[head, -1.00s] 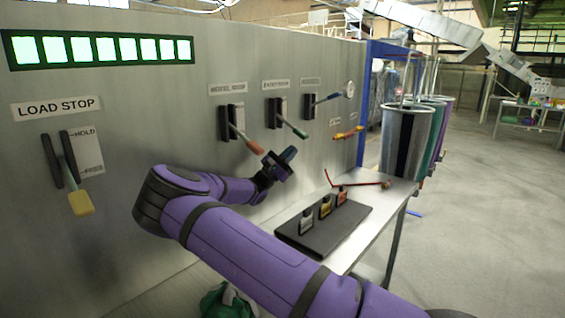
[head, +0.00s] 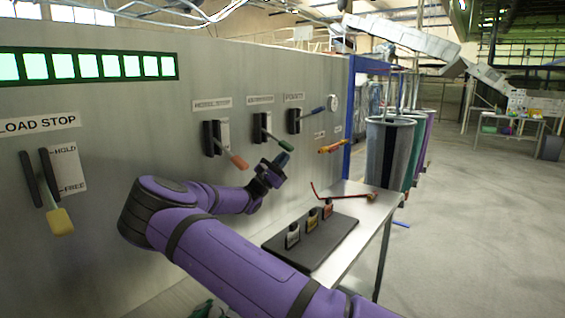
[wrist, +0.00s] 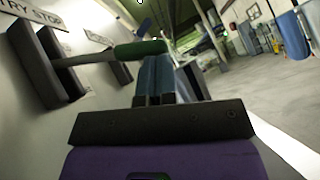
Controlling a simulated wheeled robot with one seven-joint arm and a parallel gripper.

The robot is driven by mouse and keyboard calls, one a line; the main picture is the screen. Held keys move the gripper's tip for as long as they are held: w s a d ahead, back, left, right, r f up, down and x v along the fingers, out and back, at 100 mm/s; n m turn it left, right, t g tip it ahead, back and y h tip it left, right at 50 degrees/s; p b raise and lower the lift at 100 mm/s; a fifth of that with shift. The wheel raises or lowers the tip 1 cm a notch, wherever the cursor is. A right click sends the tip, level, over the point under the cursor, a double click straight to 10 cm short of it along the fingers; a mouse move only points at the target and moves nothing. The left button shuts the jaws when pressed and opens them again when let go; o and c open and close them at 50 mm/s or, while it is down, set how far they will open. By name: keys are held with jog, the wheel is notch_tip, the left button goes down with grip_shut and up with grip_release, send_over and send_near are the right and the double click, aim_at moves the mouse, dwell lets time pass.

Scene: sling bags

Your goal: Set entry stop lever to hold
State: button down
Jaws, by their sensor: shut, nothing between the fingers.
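The entry stop lever has a green handle (head: 286,146) and comes out of a dark slotted bracket (head: 262,128) on the grey panel, the middle one of three similar levers. It slopes outward and down; its plate markings are too small to read. In the wrist view the green handle (wrist: 141,48) crosses just beyond my fingertips, and the label above the bracket reads "TRY STOP", cut off at the edge. My gripper (head: 284,158) is shut and empty, just below the handle; its blue fingers (wrist: 154,75) point up at it. I cannot tell whether they touch.
An orange-handled lever (head: 239,162) is to the left and a blue-handled one (head: 317,111) to the right. The load stop lever (head: 60,221) is at far left. A metal table (head: 345,262) below bears a dark tray (head: 275,245) with tags and a red rod (head: 340,198).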

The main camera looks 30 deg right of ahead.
notch_tip(320, 180, up, 12)
jog(key=s+n+t+y, duration=0.2)
jog(key=n+t+y, duration=0.3)
jog(key=n+t, duration=1.1)
jog(key=shift+d+r+n+y, duration=0.2)
jog(key=shift+d+n+y, duration=0.1)
jog(key=shift+n, duration=1.1)
jog(key=shift+r, duration=0.25)
